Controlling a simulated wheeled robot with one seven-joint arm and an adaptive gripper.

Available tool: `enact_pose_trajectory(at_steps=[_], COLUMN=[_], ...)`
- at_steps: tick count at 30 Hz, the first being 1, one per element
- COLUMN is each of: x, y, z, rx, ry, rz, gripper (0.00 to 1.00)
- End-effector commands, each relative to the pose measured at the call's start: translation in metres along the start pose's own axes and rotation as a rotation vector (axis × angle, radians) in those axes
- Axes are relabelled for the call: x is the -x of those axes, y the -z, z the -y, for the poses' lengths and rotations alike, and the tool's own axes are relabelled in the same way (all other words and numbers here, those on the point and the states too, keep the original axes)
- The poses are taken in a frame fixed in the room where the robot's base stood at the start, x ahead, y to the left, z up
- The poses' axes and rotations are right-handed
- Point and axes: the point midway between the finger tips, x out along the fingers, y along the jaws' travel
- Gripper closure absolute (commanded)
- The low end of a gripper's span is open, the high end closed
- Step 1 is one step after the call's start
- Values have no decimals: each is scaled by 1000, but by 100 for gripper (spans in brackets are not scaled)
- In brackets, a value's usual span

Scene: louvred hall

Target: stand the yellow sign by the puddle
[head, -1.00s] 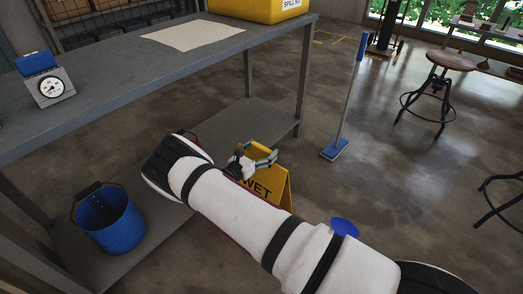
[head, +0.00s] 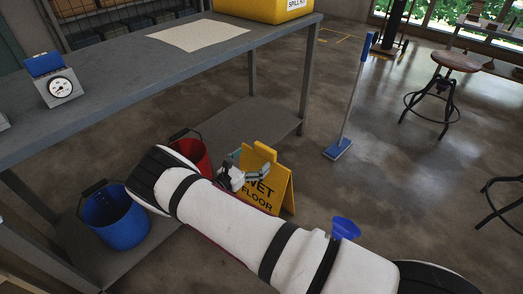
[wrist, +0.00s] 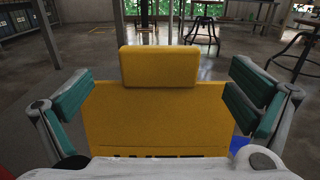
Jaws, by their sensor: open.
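The yellow sign (head: 281,186), with black "WET FLOOR" lettering, stands folded out beside the grey table's lower shelf. A yellow grip block tops it. My gripper (head: 250,168) is open at the sign's upper left, partly covering its face. In the wrist view, the sign (wrist: 155,112) fills the middle, its top block (wrist: 158,66) upright between the two teal finger pads of my gripper (wrist: 165,95). Gaps show on both sides of the block. My arm hides part of the floor, and I cannot make out a puddle.
A blue bucket (head: 116,222) and a red bucket (head: 192,153) stand by the lower shelf (head: 245,128). A blue mop (head: 338,148) stands upright on open floor, with a stool (head: 455,62) beyond. A small blue object (head: 346,227) shows beside my arm.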

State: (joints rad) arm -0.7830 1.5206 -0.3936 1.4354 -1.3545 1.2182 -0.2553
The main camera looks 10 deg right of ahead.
Motion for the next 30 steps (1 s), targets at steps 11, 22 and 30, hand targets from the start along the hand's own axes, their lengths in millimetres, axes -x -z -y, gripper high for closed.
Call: enact_pose_trajectory(at_steps=[11, 22, 30], x=[50, 46, 21], y=[0, -16, -112], z=[0, 4, 46], rx=[0, -37, -266], ry=[-1, 48, 349], rz=[0, -17, -135], gripper=[0, 0, 0])
